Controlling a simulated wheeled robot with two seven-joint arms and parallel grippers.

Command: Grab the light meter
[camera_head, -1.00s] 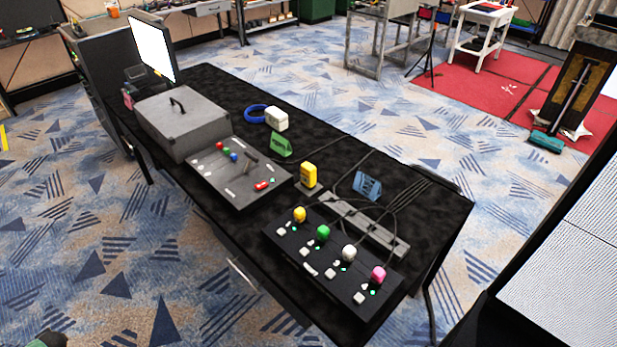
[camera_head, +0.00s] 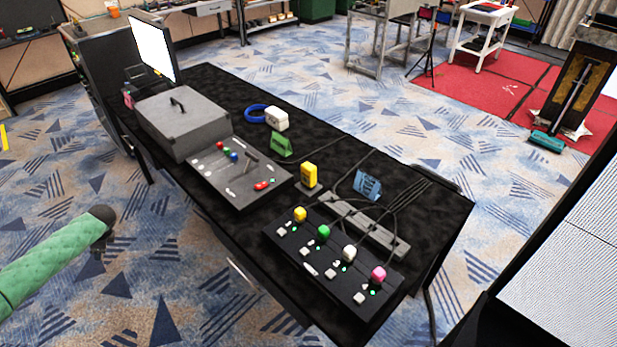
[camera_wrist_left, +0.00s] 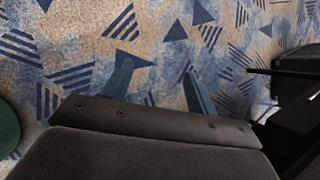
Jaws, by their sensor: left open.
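A small yellow device (camera_head: 309,175), which looks like the light meter, stands upright on a dark base on the black table (camera_head: 225,90), right of the sloped control panel. My left arm, in a green sleeve, comes in from the left over the floor, well apart from the device. In the left wrist view the two fingers of my left gripper (camera_wrist_left: 157,74) are spread with only carpet between them. The yellow device cannot be made out in that view. My right gripper is not in view.
The grey case (camera_head: 182,120) and control panel (camera_head: 237,180) lie on the table left of the device. A power strip (camera_head: 365,225), blue card (camera_head: 367,186) and black box with coloured knobs (camera_head: 325,262) are to its right. A green card (camera_head: 281,145) stands behind. Cables cross the tabletop.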

